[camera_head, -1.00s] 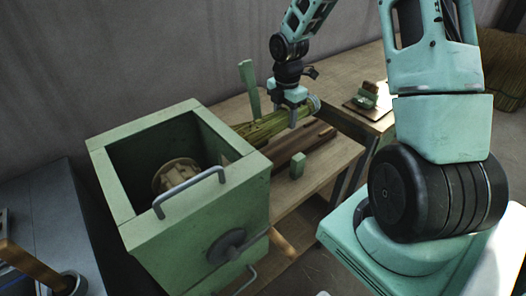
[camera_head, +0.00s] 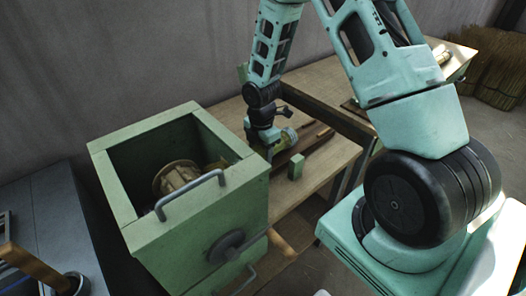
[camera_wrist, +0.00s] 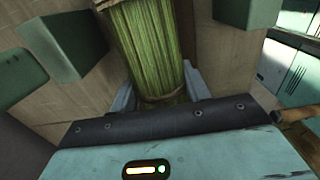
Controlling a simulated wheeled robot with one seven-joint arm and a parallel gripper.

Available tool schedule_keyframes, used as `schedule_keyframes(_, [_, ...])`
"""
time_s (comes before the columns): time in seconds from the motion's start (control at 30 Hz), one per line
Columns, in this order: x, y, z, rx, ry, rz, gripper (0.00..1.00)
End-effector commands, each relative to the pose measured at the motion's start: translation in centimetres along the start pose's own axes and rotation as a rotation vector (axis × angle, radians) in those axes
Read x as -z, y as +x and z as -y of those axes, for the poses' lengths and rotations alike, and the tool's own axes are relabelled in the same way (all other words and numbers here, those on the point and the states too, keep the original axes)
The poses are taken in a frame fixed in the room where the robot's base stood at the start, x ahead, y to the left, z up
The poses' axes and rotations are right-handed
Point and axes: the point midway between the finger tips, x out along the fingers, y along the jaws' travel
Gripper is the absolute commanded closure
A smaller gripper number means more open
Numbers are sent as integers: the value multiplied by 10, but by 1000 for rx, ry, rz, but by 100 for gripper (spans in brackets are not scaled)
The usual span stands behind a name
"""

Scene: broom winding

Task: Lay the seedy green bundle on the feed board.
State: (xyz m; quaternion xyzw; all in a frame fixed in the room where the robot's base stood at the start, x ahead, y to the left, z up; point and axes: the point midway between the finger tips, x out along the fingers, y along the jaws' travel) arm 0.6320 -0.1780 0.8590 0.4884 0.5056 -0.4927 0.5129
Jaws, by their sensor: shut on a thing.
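My gripper (camera_head: 268,150) is shut on the green bundle (camera_head: 289,137), low over the feed board (camera_head: 322,164) beside the green machine box (camera_head: 195,220). The arm and box wall hide most of the bundle in the head view; its right end sticks out past my gripper. A yellowish piece, perhaps its other end, shows inside the box beside the wooden drum (camera_head: 176,177). In the wrist view the bundle (camera_wrist: 145,45) runs up between the two fingers, tied with a brown band. I cannot tell whether it touches the board.
A small green block (camera_head: 297,167) stands on the board's front edge. Dark rods lie behind it. A grey handle (camera_head: 190,192) spans the box's near rim. A grey bench (camera_head: 50,215) stands at left, and straw bundles (camera_head: 495,70) stand at far right.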

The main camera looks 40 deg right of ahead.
Motion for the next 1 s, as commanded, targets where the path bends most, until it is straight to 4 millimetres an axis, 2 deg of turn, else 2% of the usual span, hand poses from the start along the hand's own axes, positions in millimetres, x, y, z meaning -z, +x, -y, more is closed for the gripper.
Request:
schedule_keyframes(0.1, [-3, 10, 1, 3, 2, 1, 80])
schedule_keyframes(0.47, [-3, 14, 1, 3, 3, 0, 80])
schedule_keyframes(0.5, [-3, 15, 1, 3, 3, 0, 51])
schedule_keyframes(0.57, [-3, 14, 1, 3, 3, 0, 34])
schedule_keyframes(0.6, [-3, 14, 1, 3, 3, 1, 32])
schedule_keyframes(0.87, [-3, 12, 1, 2, 3, 1, 32])
schedule_keyframes(1.0, [-4, 3, 0, -1, 4, 1, 32])
